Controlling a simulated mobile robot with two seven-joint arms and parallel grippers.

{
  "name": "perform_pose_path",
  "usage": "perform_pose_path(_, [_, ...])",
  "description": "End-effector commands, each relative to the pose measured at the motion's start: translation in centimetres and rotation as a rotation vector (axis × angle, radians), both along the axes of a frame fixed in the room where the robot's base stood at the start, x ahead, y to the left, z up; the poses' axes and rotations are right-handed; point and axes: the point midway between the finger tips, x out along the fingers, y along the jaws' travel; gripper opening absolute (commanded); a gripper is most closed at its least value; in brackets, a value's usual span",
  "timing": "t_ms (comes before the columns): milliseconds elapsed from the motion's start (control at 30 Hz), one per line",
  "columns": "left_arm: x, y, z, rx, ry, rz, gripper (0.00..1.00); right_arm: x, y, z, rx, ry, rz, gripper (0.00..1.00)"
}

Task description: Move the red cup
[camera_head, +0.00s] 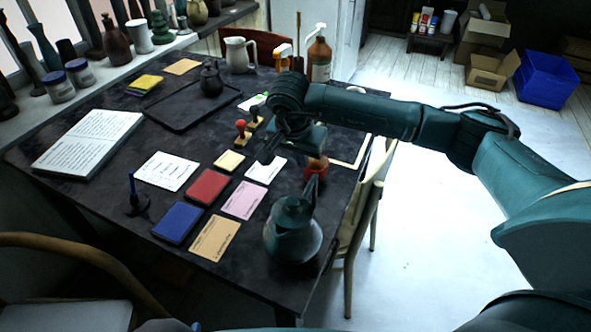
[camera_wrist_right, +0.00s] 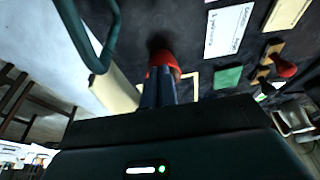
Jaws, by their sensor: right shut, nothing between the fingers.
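The small red cup (camera_head: 315,170) stands on the dark table near its right edge, just behind the teal teapot (camera_head: 293,232). My right gripper (camera_head: 298,140) is over the table at the cup, partly hidden by its own wrist. In the right wrist view, the two fingers (camera_wrist_right: 158,88) are shut together and empty. The red cup (camera_wrist_right: 164,60) shows just beyond their tips and is partly covered by them. I cannot tell if they touch it. My left gripper is not in view.
The teapot's curved teal handle (camera_wrist_right: 104,55) is close by in the wrist view. A red pad (camera_head: 207,187), a blue pad (camera_head: 178,222) and several cards lie left of the cup. Stamps (camera_head: 241,130) stand behind. A chair (camera_head: 370,200) is against the right edge.

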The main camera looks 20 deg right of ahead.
Motion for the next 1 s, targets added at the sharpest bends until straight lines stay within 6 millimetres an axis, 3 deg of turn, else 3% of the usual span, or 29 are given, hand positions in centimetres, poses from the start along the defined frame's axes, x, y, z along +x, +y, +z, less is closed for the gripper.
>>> perform_pose_path(500, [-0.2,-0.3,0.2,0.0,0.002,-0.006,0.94,1.4,-1.7,-8.1,0.003,0.005,-0.001,0.0])
perform_pose_path(1000, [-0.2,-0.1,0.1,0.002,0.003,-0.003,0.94,1.7,-2.0,-9.1,0.004,0.002,0.0,0.0])
